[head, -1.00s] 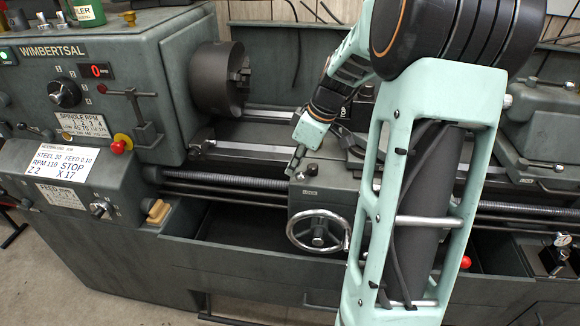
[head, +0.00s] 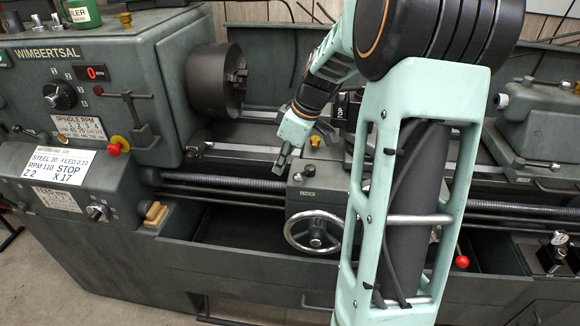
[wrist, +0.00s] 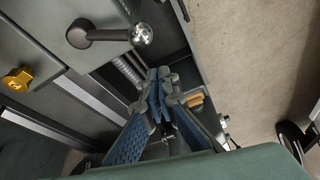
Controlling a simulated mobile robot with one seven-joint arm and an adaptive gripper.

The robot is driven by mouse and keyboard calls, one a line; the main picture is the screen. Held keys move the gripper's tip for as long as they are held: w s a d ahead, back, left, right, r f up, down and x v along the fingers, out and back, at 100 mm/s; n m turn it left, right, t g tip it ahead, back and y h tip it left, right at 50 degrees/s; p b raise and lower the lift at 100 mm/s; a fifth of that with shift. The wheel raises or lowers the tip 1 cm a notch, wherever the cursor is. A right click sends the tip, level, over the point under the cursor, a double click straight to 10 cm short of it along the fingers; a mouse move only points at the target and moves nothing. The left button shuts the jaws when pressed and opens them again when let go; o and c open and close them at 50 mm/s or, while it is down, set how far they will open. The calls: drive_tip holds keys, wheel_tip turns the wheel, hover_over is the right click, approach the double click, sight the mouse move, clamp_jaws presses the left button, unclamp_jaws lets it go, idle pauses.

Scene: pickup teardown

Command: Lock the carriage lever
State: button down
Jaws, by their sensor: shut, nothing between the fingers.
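The carriage lever (wrist: 112,37) shows in the wrist view as a dark hub with a short arm ending in a shiny metal ball, on the grey carriage. In the head view a small bright knob that looks like its ball (head: 297,177) sits at the carriage's (head: 345,192) left top edge, above a small label. My gripper (head: 279,171) is shut and empty, just left of the carriage and pointing down. In the wrist view its blue-padded fingers (wrist: 158,76) meet below and to the right of the ball, apart from it.
A brass knob (head: 315,141) stands on the carriage behind the lever. The handwheel (head: 315,232) is on the carriage front. The lead screw (head: 225,181) runs left of the carriage, with the chuck (head: 216,80) farther back. A red-knobbed lever (head: 462,262) is at right.

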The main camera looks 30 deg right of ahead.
drive_tip(key=w+v, duration=0.1)
drive_tip(key=v, duration=0.9)
drive_tip(key=shift+a+r, duration=0.15)
drive_tip(key=shift+a, duration=0.15)
